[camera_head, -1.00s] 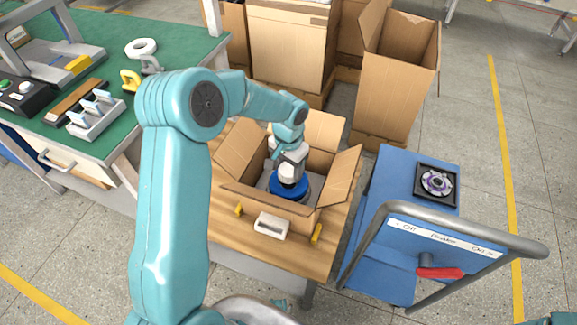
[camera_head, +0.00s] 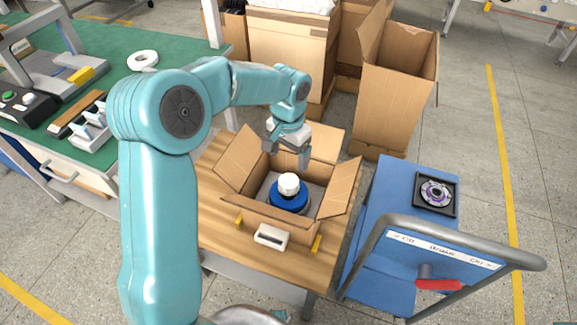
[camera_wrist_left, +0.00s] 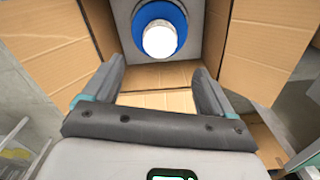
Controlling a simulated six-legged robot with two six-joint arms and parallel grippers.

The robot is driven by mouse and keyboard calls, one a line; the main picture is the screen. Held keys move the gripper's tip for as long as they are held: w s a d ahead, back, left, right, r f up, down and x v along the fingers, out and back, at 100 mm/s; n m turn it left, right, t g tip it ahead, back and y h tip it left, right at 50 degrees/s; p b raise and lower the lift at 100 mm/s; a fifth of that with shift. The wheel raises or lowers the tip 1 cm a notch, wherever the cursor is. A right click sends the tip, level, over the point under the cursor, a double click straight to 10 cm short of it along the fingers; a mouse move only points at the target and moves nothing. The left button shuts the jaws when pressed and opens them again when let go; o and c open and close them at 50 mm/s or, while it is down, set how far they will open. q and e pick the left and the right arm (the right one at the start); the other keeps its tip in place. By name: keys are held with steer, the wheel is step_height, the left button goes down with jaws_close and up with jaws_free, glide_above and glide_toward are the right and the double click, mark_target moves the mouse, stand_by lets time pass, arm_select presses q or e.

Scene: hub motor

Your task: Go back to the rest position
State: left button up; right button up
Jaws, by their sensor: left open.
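My left gripper (camera_head: 289,153) is open and empty above the back part of an open cardboard box (camera_head: 262,212). In the left wrist view its two fingers (camera_wrist_left: 160,80) are spread, with nothing between them. A blue round part with a white cap (camera_head: 289,197) sits inside the box, apart from the gripper. The same blue part (camera_wrist_left: 160,30) shows ahead of the fingers in the left wrist view. My right gripper is not in view.
The box stands on a wooden table (camera_head: 215,215). A blue cart (camera_head: 400,185) with a grey handle and a black-framed part (camera_head: 435,194) stands at the right. A green workbench (camera_head: 110,60) is at the left. Tall cardboard boxes (camera_head: 395,85) stand behind.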

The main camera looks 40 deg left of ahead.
arm_select(q)
step_height(320, 180, up, 2)
steer(key=shift+r, duration=0.1)
stand_by(0.5)
